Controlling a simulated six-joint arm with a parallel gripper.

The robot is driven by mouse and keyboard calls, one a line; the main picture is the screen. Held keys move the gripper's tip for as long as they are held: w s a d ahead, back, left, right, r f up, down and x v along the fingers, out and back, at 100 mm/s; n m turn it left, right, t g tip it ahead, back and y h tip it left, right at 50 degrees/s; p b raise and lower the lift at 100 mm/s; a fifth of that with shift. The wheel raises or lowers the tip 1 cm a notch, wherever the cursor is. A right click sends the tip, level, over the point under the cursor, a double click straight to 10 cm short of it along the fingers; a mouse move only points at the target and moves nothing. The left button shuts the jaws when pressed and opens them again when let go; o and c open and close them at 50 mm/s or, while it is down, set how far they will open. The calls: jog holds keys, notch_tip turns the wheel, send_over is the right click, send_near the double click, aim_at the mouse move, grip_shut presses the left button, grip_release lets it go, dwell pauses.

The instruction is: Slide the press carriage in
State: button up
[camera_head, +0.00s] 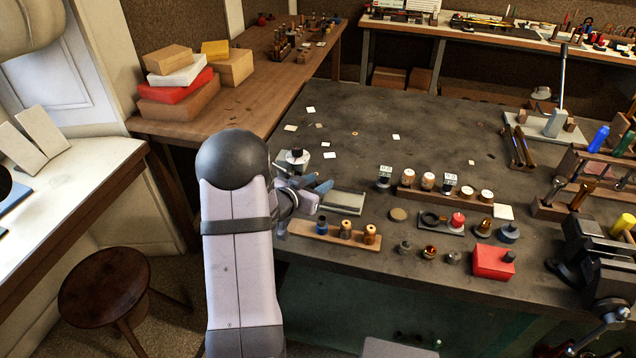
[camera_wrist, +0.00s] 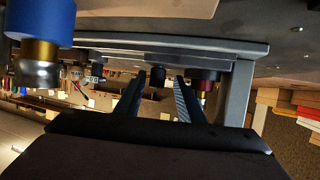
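I cannot clearly tell which part is the press carriage. In the head view a flat tray-like piece with a pale top (camera_head: 344,203) lies just right of my gripper (camera_head: 316,190). A small pale piece with a dark top (camera_head: 297,156) stands just behind the gripper, partly hidden by my arm. The wrist view looks upside down: my gripper (camera_wrist: 160,78) has its two dark fingers apart, with nothing held between them. A grey metal frame (camera_wrist: 238,95) spans above and right of the fingers. A small dark knob (camera_wrist: 158,72) shows beyond the gap; contact cannot be told.
A wooden rack (camera_head: 303,231) with a blue-topped piece and brass pieces stands at the bench's near edge. A wooden strip of capped jars (camera_head: 407,194), a red box (camera_head: 493,262) and a vise (camera_head: 592,255) are to the right. The bench's middle back is mostly clear.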

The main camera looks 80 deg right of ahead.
jog(key=shift+a, duration=0.1)
jog(key=shift+b+v, duration=0.65)
jog(key=shift+v, duration=2.95)
jog(key=shift+w, duration=0.1)
